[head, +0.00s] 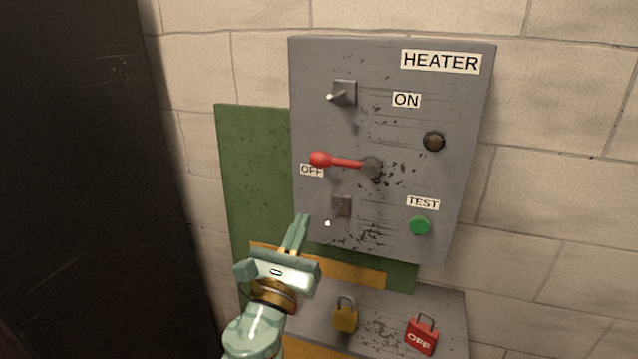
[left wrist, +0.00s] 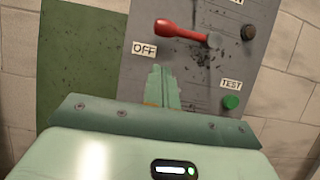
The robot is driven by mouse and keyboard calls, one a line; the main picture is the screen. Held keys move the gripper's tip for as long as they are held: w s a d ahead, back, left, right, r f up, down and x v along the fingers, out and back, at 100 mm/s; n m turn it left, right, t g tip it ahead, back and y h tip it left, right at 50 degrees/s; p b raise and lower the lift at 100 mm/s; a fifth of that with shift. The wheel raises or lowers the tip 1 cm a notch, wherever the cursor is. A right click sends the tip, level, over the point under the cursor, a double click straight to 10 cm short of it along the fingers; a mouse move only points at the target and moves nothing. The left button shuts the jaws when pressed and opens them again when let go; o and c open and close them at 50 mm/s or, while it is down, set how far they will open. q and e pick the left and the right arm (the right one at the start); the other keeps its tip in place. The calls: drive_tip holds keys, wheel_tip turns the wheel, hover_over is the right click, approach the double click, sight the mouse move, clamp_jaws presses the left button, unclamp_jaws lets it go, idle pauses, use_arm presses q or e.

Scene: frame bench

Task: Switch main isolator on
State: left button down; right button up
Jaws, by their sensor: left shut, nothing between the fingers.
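The main isolator is a red-knobbed lever (head: 338,161) on a round grey pivot, on the grey HEATER panel (head: 465,110). The lever points left, its knob just above the OFF label (head: 311,170). The ON label (head: 406,100) is above the pivot. In the left wrist view the red lever (left wrist: 185,31) also points left, over the OFF label (left wrist: 145,48). My left gripper (head: 301,220) is shut and empty, below and left of the lever and apart from it. Its fingers also show in the left wrist view (left wrist: 160,75). My right gripper is not in view.
Small toggle switches sit above (head: 344,93) and below (head: 341,206) the lever. A dark round lamp or button (head: 434,141) and a green TEST button (head: 420,226) are at right. A yellow padlock (head: 345,317) and a red OFF padlock (head: 421,336) are on the lower ledge.

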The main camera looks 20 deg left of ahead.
sight(340, 162)
use_arm(q)
drive_tip(key=p+x, duration=0.1)
drive_tip(key=x, duration=0.9)
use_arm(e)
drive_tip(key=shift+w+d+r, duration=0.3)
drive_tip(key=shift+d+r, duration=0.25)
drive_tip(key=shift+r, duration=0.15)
use_arm(q)
drive_tip(key=shift+r+p, duration=0.2)
drive_tip(key=shift+p, duration=0.25)
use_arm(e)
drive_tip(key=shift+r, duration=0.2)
use_arm(q)
drive_tip(key=shift+a+r+m+h, duration=0.1)
drive_tip(key=shift+r+m+h, duration=0.1)
drive_tip(key=shift+m+h, duration=0.3)
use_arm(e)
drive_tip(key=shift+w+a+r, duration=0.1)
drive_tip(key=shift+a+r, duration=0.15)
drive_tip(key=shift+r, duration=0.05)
